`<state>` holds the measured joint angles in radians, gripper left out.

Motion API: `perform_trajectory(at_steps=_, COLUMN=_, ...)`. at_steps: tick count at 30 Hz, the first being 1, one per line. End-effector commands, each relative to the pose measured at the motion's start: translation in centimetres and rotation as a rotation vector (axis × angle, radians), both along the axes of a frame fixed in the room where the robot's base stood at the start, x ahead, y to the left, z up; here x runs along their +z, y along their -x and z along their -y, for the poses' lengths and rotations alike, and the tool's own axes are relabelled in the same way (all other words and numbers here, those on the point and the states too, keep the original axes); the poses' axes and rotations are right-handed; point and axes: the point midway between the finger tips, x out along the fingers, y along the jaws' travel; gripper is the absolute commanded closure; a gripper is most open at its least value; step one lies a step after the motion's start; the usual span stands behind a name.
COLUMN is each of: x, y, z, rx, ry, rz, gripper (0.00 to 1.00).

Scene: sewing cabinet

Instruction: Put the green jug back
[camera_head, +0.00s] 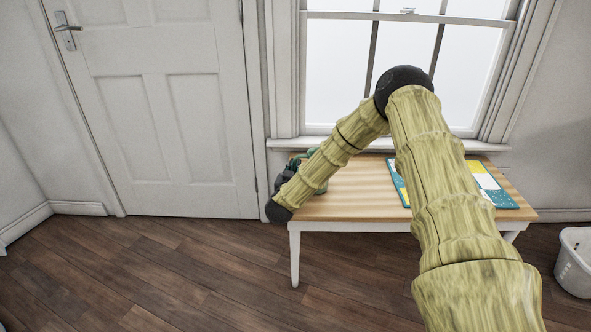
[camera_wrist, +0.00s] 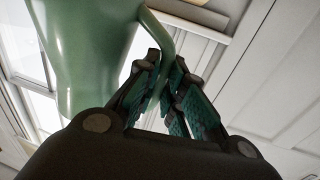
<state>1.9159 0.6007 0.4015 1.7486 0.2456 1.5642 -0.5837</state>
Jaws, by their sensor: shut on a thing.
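The green jug (camera_wrist: 88,45) fills the upper left of the wrist view, close to the camera. Its handle (camera_wrist: 160,35) runs down between the dark fingers of my gripper (camera_wrist: 163,88), which is shut on it. In the head view my arm hides most of the jug; a bit of green (camera_head: 317,153) shows beside the forearm. My gripper (camera_head: 290,172) is mostly hidden there too, over the left end of the wooden table (camera_head: 345,205). I cannot tell whether the jug touches the tabletop.
A teal, yellow and white patterned flat item (camera_head: 490,184) lies on the table's right part, partly behind my arm. A window (camera_head: 340,70) is behind the table. A white door (camera_head: 160,110) is at left. A white basket (camera_head: 574,262) stands on the floor at right.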

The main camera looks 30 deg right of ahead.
Motion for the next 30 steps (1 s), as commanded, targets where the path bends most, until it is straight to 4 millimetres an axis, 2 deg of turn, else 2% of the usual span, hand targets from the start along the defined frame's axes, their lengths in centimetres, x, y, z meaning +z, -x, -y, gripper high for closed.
perform_trajectory(at_steps=1, x=-0.1, y=0.0, z=0.0, rx=0.0, ry=0.001, rz=0.0, gripper=1.0)
perform_trajectory(at_steps=2, x=-0.2, y=0.0, z=0.0, rx=0.0, ry=0.001, rz=-0.001, gripper=0.87)
perform_trajectory(at_steps=3, x=-0.2, y=0.0, z=0.0, rx=0.0, ry=0.001, rz=-0.001, gripper=0.8)
perform_trajectory(at_steps=5, x=-0.2, y=0.0, z=0.0, rx=0.0, ry=0.001, rz=-0.001, gripper=0.69)
perform_trajectory(at_steps=6, x=-0.2, y=0.0, z=0.0, rx=0.0, ry=0.001, rz=-0.001, gripper=0.68)
perform_trajectory(at_steps=16, x=0.1, y=0.0, z=0.0, rx=-0.001, ry=0.0, rz=0.0, gripper=0.68)
perform_trajectory(at_steps=19, x=0.2, y=0.5, z=-0.5, rx=0.001, ry=0.001, rz=-0.001, gripper=0.68)
perform_trajectory(at_steps=30, x=0.3, y=5.2, z=-4.8, rx=0.003, ry=0.001, rz=-0.003, gripper=0.68)
